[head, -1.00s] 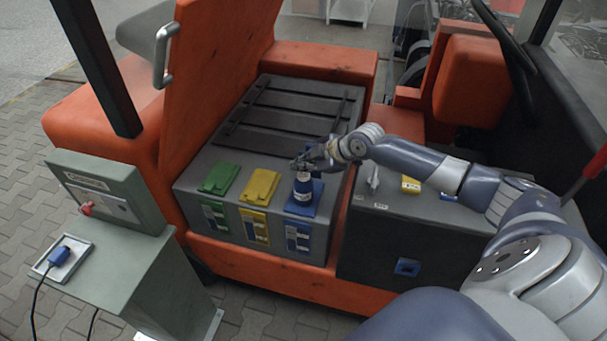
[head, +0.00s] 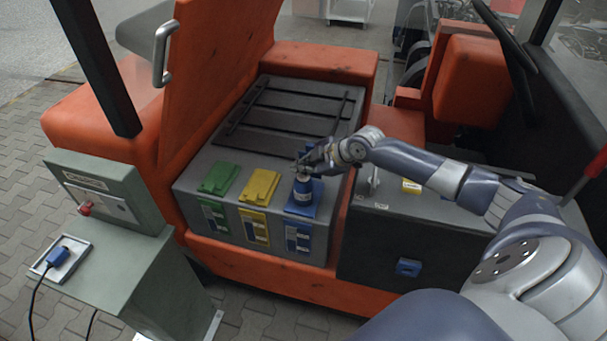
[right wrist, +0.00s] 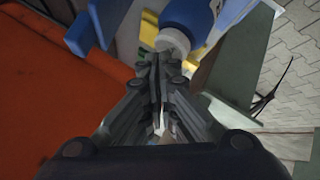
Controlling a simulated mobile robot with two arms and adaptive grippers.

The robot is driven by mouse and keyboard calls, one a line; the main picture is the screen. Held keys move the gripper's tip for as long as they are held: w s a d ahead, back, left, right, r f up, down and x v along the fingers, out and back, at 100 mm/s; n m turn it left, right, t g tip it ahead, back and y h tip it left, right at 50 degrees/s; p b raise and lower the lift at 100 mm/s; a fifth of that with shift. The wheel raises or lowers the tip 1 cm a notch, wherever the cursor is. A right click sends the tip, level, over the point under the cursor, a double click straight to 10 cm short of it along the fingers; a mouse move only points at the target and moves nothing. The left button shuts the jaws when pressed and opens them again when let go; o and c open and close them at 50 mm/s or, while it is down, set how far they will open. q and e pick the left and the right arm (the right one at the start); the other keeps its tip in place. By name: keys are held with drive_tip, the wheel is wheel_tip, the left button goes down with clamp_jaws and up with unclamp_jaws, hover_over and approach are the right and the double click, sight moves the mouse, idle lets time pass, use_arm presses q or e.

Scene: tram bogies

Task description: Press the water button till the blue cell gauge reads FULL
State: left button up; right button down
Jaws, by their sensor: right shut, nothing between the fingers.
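The blue cell's lid (head: 325,188) is at the right end of a row of cells in the grey box. A small blue bottle-like filler (head: 303,188) with a pale band stands on it. The blue gauge strip (head: 298,237) is on the box front below; its reading is too small to make out. My right gripper (head: 302,165) is shut and empty, just above the filler's top. In the right wrist view its closed fingertips (right wrist: 163,58) are close to the filler's pale end (right wrist: 173,40); I cannot tell whether they touch. No water button can be clearly made out. My left gripper is out of view.
A green cell lid (head: 219,178) and a yellow one (head: 260,186) lie left of the blue cell. The raised orange cover (head: 215,75) stands behind them. A grey-green cabinet (head: 105,195) with a red knob stands at left. A black box (head: 395,240) is right.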

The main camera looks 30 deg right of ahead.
sight(302, 177)
drive_tip(key=shift+f+b, duration=0.35)
drive_tip(key=shift+f, duration=0.3)
idle(0.4)
drive_tip(key=shift+r, duration=0.15)
drive_tip(key=shift+r+p, duration=1.05)
drive_tip(key=shift+r, duration=0.15)
drive_tip(key=shift+r, duration=0.1)
wheel_tip(302, 177, up, 5)
drive_tip(key=p, duration=0.4)
drive_tip(key=shift+f, duration=0.2)
